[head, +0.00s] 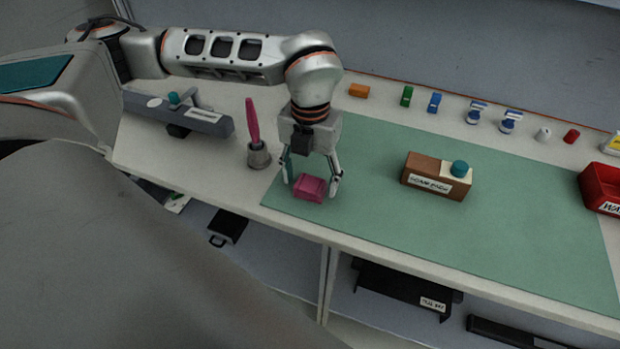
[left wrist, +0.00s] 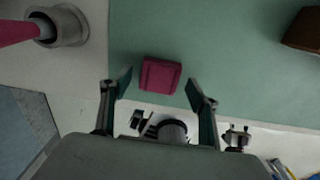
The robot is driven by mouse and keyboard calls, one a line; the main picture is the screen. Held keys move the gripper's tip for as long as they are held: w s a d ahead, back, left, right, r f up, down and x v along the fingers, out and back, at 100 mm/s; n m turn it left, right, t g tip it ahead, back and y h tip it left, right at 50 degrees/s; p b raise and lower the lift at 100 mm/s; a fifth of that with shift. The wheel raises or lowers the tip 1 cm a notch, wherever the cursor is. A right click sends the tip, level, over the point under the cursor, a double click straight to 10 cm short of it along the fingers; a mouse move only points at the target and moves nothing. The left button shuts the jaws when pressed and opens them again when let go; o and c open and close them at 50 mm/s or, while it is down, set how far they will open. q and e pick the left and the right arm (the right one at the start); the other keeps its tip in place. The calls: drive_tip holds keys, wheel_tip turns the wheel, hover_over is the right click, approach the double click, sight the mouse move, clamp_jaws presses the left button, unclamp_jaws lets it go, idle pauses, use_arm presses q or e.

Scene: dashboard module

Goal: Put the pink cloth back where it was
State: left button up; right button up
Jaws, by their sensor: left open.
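The pink cloth (head: 310,188) is a small folded block lying on the green mat (head: 365,215), near the mat's left front corner. My left gripper (head: 312,188) is above it, pointing down, with its open fingers on either side of the cloth. In the left wrist view the cloth (left wrist: 160,75) lies ahead of and between the two fingertips (left wrist: 160,88), with a gap on each side. My right gripper is not in view.
A grey cup (head: 259,156) holding a pink-handled tool (head: 252,122) stands close left of the gripper. A brown box with a teal knob (head: 432,176) sits right on the mat. Small coloured parts line the back edge; a red bin (head: 601,188) is far right.

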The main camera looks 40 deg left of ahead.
sight(310, 184)
use_arm(q)
wheel_tip(310, 184, up, 12)
drive_tip(key=shift+f+p, duration=0.2)
drive_tip(key=shift+p, duration=0.2)
drive_tip(key=shift+s, duration=0.1)
idle(0.4)
